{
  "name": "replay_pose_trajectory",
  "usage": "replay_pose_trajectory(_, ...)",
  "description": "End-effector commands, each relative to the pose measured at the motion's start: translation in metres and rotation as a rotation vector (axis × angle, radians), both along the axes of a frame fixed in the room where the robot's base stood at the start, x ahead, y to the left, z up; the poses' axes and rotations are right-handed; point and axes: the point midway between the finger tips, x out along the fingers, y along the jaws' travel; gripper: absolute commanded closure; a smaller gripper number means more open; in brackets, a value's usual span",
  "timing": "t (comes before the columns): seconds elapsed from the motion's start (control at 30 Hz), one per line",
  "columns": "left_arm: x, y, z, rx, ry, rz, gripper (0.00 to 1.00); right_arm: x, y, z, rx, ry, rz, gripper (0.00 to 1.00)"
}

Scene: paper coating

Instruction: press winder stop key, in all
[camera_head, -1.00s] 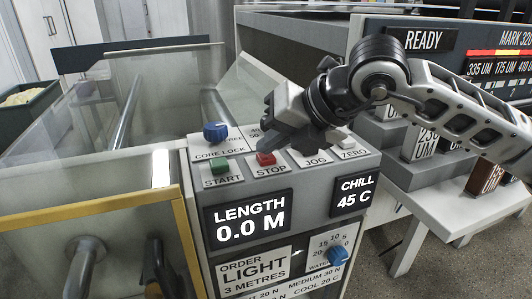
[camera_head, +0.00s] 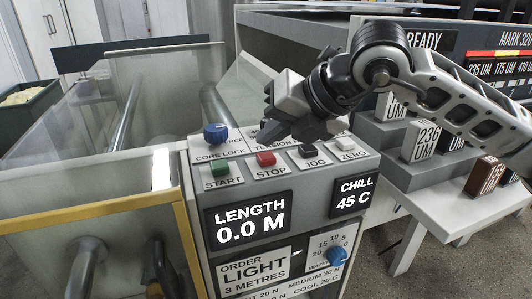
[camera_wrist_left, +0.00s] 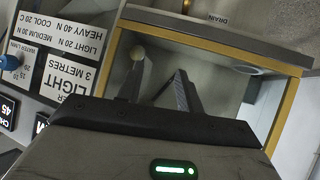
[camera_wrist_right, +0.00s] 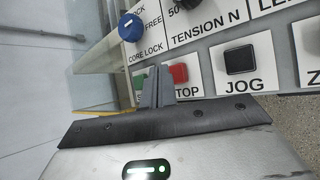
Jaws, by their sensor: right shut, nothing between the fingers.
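The red STOP key (camera_head: 265,158) sits on the sloped key panel between the green START key (camera_head: 220,169) and the black JOG key (camera_head: 308,151). My right gripper (camera_head: 266,136) is shut and empty, above and just behind the STOP key, apart from it in the head view. In the right wrist view its closed fingers (camera_wrist_right: 157,86) partly cover the red key (camera_wrist_right: 178,73) and green key (camera_wrist_right: 141,82).
The LENGTH display (camera_head: 248,219) reads 0.0 M and the CHILL display (camera_head: 355,195) reads 45 C. The blue core lock knob (camera_head: 215,133) and white ZERO key (camera_head: 345,143) are close by. A white table (camera_head: 440,210) with labelled blocks stands at the right.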

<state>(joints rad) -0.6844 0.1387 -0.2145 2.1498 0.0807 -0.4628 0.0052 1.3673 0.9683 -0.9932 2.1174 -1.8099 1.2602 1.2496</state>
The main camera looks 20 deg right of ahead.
Motion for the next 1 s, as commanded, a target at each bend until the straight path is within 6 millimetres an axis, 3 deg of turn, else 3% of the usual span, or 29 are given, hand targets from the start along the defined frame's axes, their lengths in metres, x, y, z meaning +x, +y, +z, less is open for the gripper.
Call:
replay_pose_trajectory(0.43, 0.0, 0.0, 0.026, 0.0, 0.0, 0.0, 0.64, 0.0, 0.0, 0.046, 0.001, -0.003, 0.001, 1.0)
replay_pose_trajectory(1.0, 0.0, 0.0, 0.025, -0.001, 0.001, 0.0, 0.64, 0.0, 0.0, 0.048, 0.001, -0.001, 0.0, 1.0)
